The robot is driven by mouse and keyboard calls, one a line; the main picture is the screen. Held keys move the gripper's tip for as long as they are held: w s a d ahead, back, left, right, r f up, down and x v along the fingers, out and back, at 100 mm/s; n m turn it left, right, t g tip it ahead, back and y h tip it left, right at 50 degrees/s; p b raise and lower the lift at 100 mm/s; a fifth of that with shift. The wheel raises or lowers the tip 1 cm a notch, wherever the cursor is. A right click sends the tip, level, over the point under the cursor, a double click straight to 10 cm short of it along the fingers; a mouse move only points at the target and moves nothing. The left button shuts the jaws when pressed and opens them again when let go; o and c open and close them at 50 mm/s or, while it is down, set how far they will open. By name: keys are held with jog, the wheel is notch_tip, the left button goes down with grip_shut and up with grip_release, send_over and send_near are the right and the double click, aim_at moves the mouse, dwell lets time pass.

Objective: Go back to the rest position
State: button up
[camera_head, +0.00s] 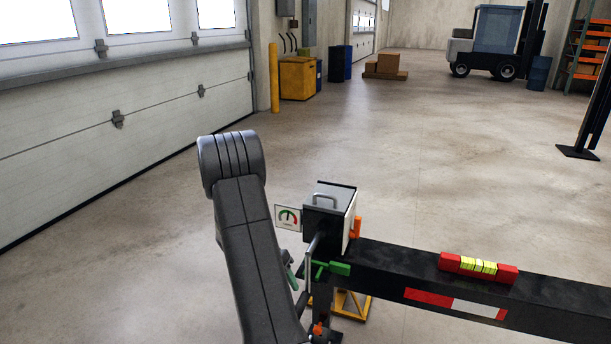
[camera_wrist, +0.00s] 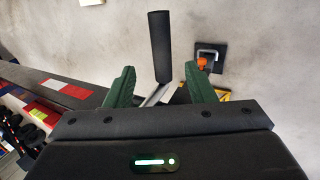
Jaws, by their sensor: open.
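My gripper (camera_wrist: 160,70) is open in the wrist view, with its two green fingers spread apart and pointing away from the camera. A black cylindrical handle (camera_wrist: 159,45) on a grey rod shows between the fingers and beyond them. I cannot tell its distance from the fingers, and no contact is clear. In the head view my dark arm (camera_head: 246,245) rises at centre left and bends back down, largely hiding the gripper beside the trailer frame's end. The black trailer beam (camera_head: 400,262) runs right from a metal box (camera_head: 328,205) with a handle on top.
A red and yellow spirit level (camera_head: 478,267) lies on the beam. A gauge sign (camera_head: 288,217) stands beside the box. A garage door (camera_head: 110,120) is left; the floor beyond is open.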

jog(key=x, duration=1)
jog(key=shift+f, duration=0.4)
jog(key=shift+d+r, duration=0.1)
